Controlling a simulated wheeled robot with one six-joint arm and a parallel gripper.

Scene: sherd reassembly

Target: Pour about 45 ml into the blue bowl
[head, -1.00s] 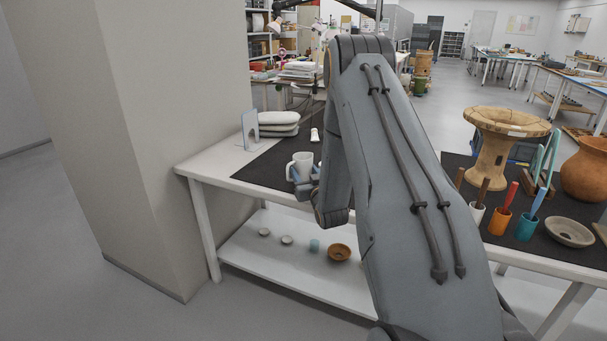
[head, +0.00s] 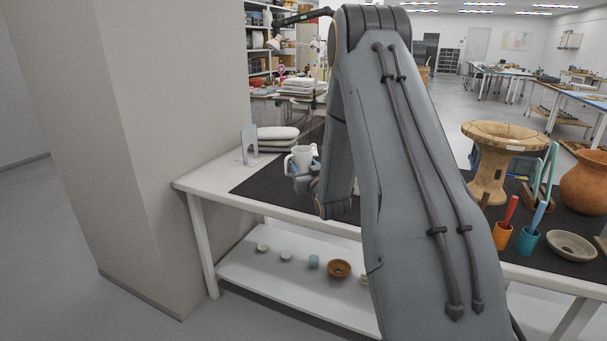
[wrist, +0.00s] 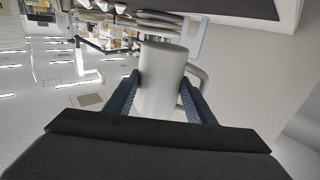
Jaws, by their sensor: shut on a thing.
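A white jug (head: 302,157) with a handle is held above the dark mat on the table, about upright. My gripper (head: 303,182) is shut on it. In the wrist view, the blue fingers of my gripper (wrist: 160,92) press on both sides of the jug (wrist: 158,72), and its handle shows to the right. I cannot see what is inside the jug. A small light-blue vessel (head: 313,262) stands on the table's lower shelf; it looks more like a cup, and I see no other blue bowl. My arm hides part of the table.
The lower shelf (head: 240,272) also holds two small pale dishes (head: 262,247) and a brown bowl (head: 339,268). Pottery and coloured cups (head: 502,236) stand at right. A wall pillar (head: 130,150) is at left.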

